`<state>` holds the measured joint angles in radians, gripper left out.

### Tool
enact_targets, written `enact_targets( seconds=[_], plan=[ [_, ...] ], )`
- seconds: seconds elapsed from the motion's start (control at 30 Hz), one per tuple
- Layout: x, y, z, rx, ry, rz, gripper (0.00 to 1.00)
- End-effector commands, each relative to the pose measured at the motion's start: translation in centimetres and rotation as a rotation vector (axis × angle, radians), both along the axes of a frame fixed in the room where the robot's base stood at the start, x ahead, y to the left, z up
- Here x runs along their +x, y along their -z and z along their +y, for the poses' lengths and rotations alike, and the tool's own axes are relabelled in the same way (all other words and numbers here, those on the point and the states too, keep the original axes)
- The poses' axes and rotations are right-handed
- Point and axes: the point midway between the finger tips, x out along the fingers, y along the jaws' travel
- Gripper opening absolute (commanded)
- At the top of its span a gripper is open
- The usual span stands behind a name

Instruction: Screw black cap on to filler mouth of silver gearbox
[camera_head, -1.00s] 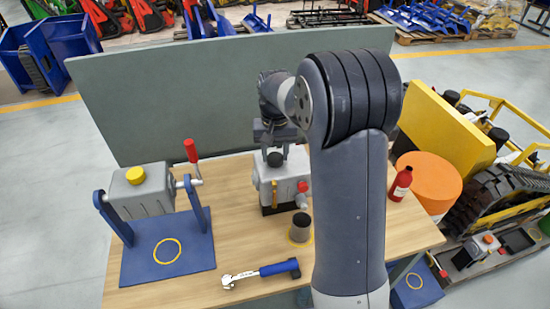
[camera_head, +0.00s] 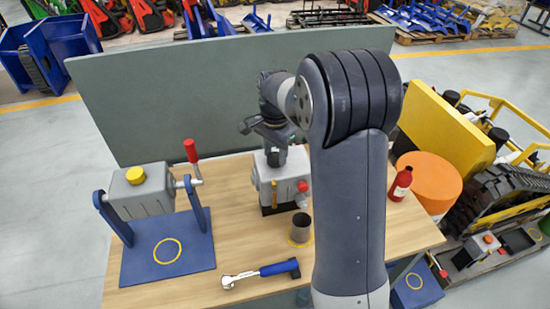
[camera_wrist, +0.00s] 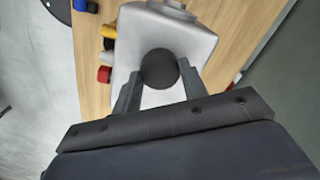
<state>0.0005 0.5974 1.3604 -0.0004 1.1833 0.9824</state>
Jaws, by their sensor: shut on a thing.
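The silver gearbox (camera_head: 284,181) is a light grey box with a red knob and a yellow strip on its front. It stands on the table behind the dark cup. My gripper (camera_head: 274,157) is over its top, pointing down. In the wrist view my gripper (camera_wrist: 159,76) has a finger on each side of the round black cap (camera_wrist: 160,66) and is shut on it. The cap is over the top face of the gearbox (camera_wrist: 196,42). The cap hides the filler mouth, so I cannot tell how far it is seated.
A grey box with a yellow cap (camera_head: 135,176) hangs in a blue stand (camera_head: 140,262) at left. A blue-handled wrench (camera_head: 262,272), a dark cup (camera_head: 301,228) and a red bottle (camera_head: 400,184) are on the table. A grey panel (camera_head: 180,105) stands behind.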

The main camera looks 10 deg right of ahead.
Motion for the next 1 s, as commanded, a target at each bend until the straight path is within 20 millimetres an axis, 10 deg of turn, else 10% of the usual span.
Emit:
enact_targets(
  seconds=[0.07,0.1,0.33,1.0],
  plan=[
    [0.00,-0.07,-0.02,-0.001,-0.001,-0.001,0.14],
    [0.00,-0.07,-0.02,-0.001,-0.001,-0.001,0.44],
    [0.01,-0.04,-0.01,0.000,-0.002,0.000,0.62],
    [0.00,-0.01,0.00,0.000,-0.451,0.000,0.62]
  ],
)
